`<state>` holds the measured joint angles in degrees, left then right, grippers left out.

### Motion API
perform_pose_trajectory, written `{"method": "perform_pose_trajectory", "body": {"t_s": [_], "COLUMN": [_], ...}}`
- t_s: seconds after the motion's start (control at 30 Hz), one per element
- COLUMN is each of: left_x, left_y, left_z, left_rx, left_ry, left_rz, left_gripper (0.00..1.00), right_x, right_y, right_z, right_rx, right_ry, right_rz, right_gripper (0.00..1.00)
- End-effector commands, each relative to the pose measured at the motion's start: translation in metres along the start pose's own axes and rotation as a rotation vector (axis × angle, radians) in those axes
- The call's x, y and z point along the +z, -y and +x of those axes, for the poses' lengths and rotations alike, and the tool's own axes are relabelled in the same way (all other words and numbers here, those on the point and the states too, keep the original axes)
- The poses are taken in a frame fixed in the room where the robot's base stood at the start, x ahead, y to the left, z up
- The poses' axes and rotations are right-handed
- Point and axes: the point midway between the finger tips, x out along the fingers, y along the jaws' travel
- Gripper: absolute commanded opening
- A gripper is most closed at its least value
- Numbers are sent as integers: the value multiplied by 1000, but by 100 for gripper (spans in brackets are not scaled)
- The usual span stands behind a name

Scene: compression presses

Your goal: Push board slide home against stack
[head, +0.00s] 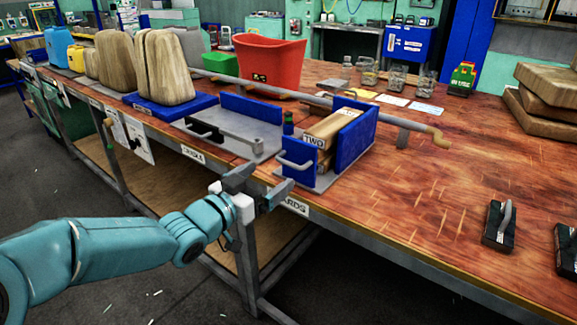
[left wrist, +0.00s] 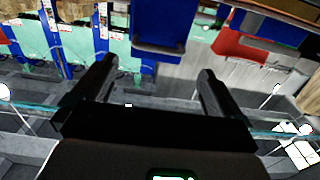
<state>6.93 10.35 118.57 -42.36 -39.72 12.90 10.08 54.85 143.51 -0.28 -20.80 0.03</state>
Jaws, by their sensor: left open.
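The board stack (head: 325,127), light wooden pieces with a tag reading TWO, lies on a grey base plate between blue walls (head: 357,130). At its near left end is a blue slide (head: 286,151) with a pale bar handle (head: 295,163). I cannot tell whether the slide touches the boards. My left gripper (head: 259,187) is open and empty at the table's front edge, below and left of the handle, apart from it. In the left wrist view its two fingers (left wrist: 156,78) are spread with nothing between them. My right gripper is out of view.
A second press with a black handle (head: 205,131) stands left of the boards. A red bin (head: 268,65) and glass jars (head: 398,77) stand farther back. The table's front right is mostly bare, with black handled blocks (head: 498,226).

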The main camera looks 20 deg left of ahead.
Motion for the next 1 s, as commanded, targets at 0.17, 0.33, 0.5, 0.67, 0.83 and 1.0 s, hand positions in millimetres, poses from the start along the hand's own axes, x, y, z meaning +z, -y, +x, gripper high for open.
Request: {"method": "perform_pose_trajectory", "body": {"t_s": [0.17,0.33,0.5,0.67,0.83,1.0], "left_x": [1,1,0,0,0,0], "left_y": [-3,-3,-3,-3,-3,-3], "left_z": [41,68,80,82,81,81], "left_rx": [3,3,2,1,1,1], "left_ry": [1,1,1,1,1,1], "left_rz": [0,0,0,0,0,0], "left_gripper": [100,100,100,100,84,62], "right_x": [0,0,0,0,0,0], "right_y": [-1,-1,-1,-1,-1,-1], "right_z": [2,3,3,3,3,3], "right_rx": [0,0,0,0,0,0], "right_ry": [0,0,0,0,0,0], "right_rz": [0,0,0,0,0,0], "right_gripper": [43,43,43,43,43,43]}}
